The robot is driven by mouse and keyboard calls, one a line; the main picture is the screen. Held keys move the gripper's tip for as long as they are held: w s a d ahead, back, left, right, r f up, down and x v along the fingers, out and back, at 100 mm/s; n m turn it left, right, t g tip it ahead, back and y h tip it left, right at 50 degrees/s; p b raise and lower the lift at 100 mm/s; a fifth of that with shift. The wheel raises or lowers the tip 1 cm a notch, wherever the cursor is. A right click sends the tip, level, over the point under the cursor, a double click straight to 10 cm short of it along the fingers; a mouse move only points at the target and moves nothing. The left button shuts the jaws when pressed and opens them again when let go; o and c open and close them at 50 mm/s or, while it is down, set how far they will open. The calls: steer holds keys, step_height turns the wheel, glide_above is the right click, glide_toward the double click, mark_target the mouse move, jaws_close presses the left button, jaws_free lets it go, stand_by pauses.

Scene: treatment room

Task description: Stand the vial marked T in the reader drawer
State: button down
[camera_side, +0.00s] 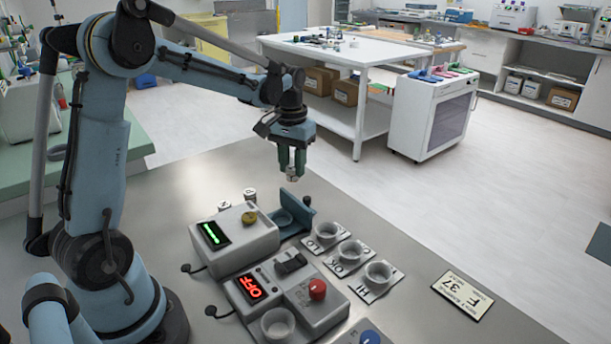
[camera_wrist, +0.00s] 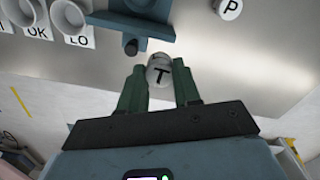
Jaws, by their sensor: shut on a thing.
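My gripper (camera_side: 292,160) is shut on a small pale vial (camera_side: 292,174) and holds it in the air, above and behind the teal drawer as the side view shows it. In the wrist view the black T on the vial (camera_wrist: 160,72) is readable between the green fingers of my gripper (camera_wrist: 160,78). The reader (camera_side: 233,238) is a grey box with a green lit display. Its teal drawer (camera_side: 283,222) stands out at its right side. The drawer also shows in the wrist view (camera_wrist: 132,24), near the vial but apart from it.
Two other vials (camera_side: 250,194) stand behind the reader; one marked P (camera_wrist: 228,8) shows in the wrist view. Three cups labelled LO (camera_side: 325,232), OK (camera_side: 350,252) and HI (camera_side: 377,274) stand right of the drawer. A box reading OFF (camera_side: 285,300) has a red button (camera_side: 317,289).

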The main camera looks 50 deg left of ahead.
steer(key=d+r, duration=0.2)
steer(key=d, duration=0.2)
steer(key=shift+s+d+f, duration=0.1)
steer(key=shift+s+f, duration=0.95)
steer(key=shift+f, duration=0.25)
steer(key=shift+s+a+f, duration=0.1)
steer(key=shift+s+f, duration=0.95)
steer(key=shift+f, duration=0.2)
steer(key=shift+s+d+f, duration=0.1)
steer(key=shift+s+f, duration=0.95)
steer(key=shift+f, duration=0.25)
steer(key=shift+f, duration=0.55)
steer(key=c, duration=1.1)
jaws_free()
steer(key=shift+r, duration=5.5)
